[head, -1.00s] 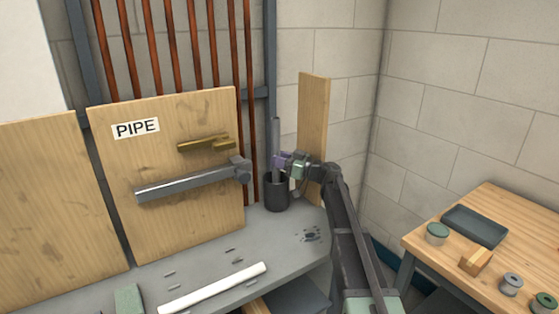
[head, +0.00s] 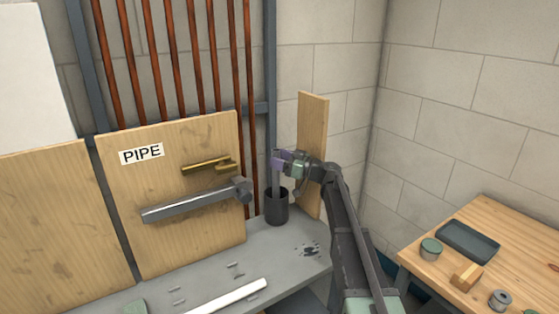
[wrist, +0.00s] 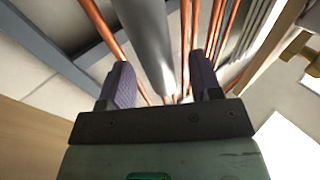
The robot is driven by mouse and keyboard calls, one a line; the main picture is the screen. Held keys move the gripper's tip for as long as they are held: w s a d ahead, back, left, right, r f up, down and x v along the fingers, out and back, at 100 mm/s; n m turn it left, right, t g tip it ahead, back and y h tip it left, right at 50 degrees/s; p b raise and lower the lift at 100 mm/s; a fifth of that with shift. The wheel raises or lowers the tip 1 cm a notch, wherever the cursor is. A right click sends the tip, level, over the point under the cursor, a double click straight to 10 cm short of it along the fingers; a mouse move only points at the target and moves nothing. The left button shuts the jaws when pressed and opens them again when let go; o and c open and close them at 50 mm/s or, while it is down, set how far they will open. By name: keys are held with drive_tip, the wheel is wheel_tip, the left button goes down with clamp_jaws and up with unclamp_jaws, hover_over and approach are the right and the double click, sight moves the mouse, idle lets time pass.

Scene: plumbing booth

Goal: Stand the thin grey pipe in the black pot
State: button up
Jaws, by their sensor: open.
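The black pot (head: 276,208) stands on the grey bench beside the pipe board. The thin grey pipe (head: 276,178) stands upright in the pot, its lower end hidden by the pot wall. My gripper (head: 281,160) is at the pipe, above the pot's rim. In the wrist view the pipe (wrist: 147,40) runs between the two purple fingers of my open gripper (wrist: 162,85), with a gap on both sides. The pipe's top is hard to tell from the post behind it in the head view.
A board marked PIPE (head: 180,245) holds a grey bar (head: 190,207) and a brass piece (head: 205,164) left of the pot. A narrow wooden panel (head: 313,120) stands behind my gripper. A white pipe (head: 228,297) lies on the bench (head: 270,250). Copper pipes line the wall.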

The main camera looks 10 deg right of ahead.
wheel_tip(320, 180, up, 14)
drive_tip(key=p, duration=1.2)
drive_tip(key=shift+f, duration=0.15)
drive_tip(key=shift+f, duration=0.1)
